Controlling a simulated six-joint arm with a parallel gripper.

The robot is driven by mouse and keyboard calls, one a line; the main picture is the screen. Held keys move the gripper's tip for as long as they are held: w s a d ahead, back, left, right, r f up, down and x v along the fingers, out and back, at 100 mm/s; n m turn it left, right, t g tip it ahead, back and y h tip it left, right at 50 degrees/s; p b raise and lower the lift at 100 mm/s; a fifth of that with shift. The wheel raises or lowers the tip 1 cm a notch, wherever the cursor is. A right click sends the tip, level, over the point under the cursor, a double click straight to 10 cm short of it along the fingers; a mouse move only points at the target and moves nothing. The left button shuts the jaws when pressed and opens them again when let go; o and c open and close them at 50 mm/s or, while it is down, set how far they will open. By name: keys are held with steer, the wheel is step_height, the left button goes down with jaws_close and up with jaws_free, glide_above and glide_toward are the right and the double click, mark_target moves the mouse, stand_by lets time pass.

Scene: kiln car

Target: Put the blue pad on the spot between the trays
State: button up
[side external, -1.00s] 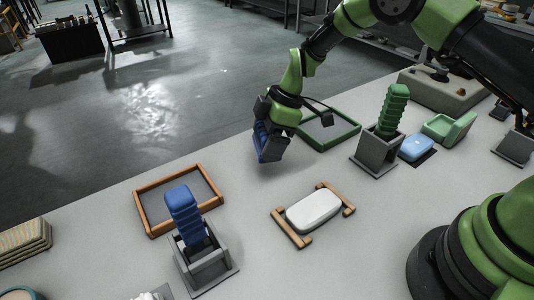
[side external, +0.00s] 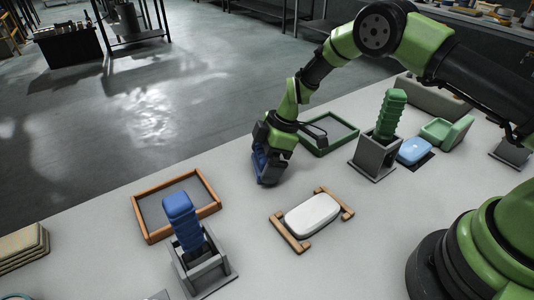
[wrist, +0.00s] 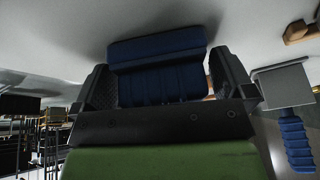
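A dark blue pad (side external: 261,165) is in my gripper (side external: 267,176), between the orange-brown tray (side external: 148,237) and the green tray (side external: 344,143). In the wrist view the blue pad (wrist: 157,50) sits between both fingers (wrist: 163,82), with a flat band beyond the fingertips. The pad is right at or just above the table; I cannot tell whether it touches. No marked spot shows beneath it; the gripper and pad cover that place. A separate light blue pad (side external: 414,150) lies on a dark patch at the right.
A blue ribbed handle (side external: 183,219) stands in a grey holder near the front. A white pad (side external: 312,213) lies on a wooden frame (side external: 291,238). Bare table surrounds my gripper.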

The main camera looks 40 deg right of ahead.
steer(key=s+d+r+m+t, duration=0.1)
steer(key=s+d+r+m, duration=0.1)
steer(key=r, duration=0.8)
steer(key=s+d+r+m, duration=0.1)
steer(key=s+d+r, duration=0.15)
steer(key=r, duration=0.75)
steer(key=s+d+r+m+t+h, duration=0.1)
steer(key=s+r+m+t, duration=0.1)
steer(key=s+r+m, duration=0.45)
steer(key=s+r+m+t, duration=0.1)
steer(key=s+m, duration=0.3)
steer(key=s, duration=0.4)
steer(key=s+d+r+m+t+h, duration=0.1)
steer(key=s+r+m+t, duration=0.1)
steer(key=s+m, duration=0.2)
steer(key=s, duration=0.3)
steer(key=shift+s+d+r, duration=0.3)
steer(key=shift+s+r, duration=0.05)
steer(key=shift+r, duration=0.05)
